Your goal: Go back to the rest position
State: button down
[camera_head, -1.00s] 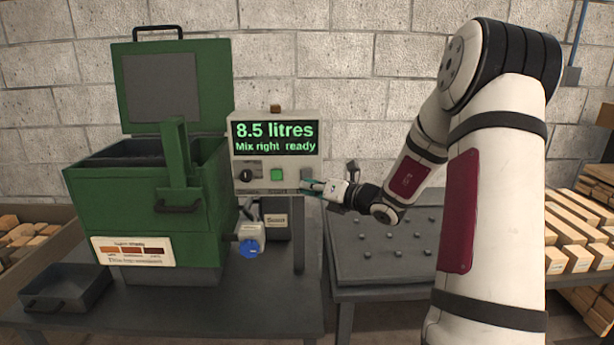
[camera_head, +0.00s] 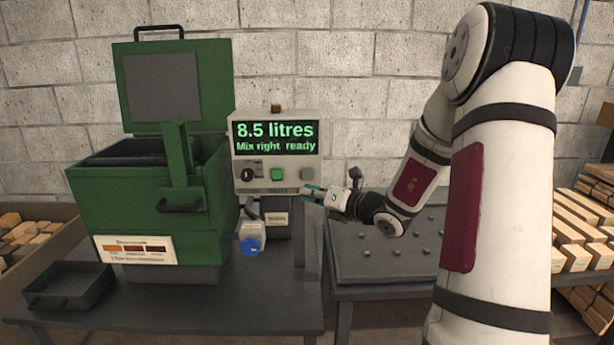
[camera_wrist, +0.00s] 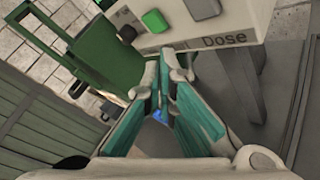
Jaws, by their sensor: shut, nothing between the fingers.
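My gripper (camera_head: 306,193) is shut and empty, with its teal fingers pointing left. It sits in the air just in front of and below the right side of the control box (camera_head: 224,172). In the wrist view my gripper (camera_wrist: 160,92) has its fingertips together below the box's lower edge, where the word "Dose" shows. The box's display (camera_head: 274,137) reads "8.5 litres" and "Mix right ready". A black knob (camera_head: 247,174), a green button (camera_head: 277,175) and a grey button (camera_head: 307,174) are on its front. The green button also shows in the wrist view (camera_wrist: 154,21).
A green machine (camera_head: 135,215) with its lid raised stands left of the box. A spout with a blue end (camera_head: 250,246) hangs under the box. A grey tray (camera_head: 68,287) is at the table's left. A studded grey table (camera_head: 385,255) and stacked timber (camera_head: 580,225) are to the right.

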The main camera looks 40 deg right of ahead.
dwell(0.3)
jog(key=s+a+r+n+g+y+p, duration=0.1)
jog(key=s+a+r+n+g+y, duration=0.2)
jog(key=a+n, duration=0.45)
jog(key=s+a+r+n+g+y, duration=0.25)
jog(key=a+n, duration=0.25)
jog(key=a, duration=0.6)
jog(key=s+a+r+n+g+p, duration=0.2)
jog(key=s+a+n+g, duration=0.3)
jog(key=s+a+n, duration=0.45)
jog(key=s+a+r+n+g+h, duration=0.1)
jog(key=s+a+n+g+h, duration=0.2)
jog(key=s+n, duration=0.75)
jog(key=s+d+r+n+t+h+p, duration=0.1)
jog(key=s+d+r+n+h+p, duration=0.1)
jog(key=s+d+n+h, duration=0.3)
jog(key=s+d+r+n, duration=0.1)
jog(key=s+d+n, duration=0.2)
jog(key=s, duration=0.2)
jog(key=shift+s+n+t+h, duration=0.15)
jog(key=shift+n+t+h, duration=0.2)
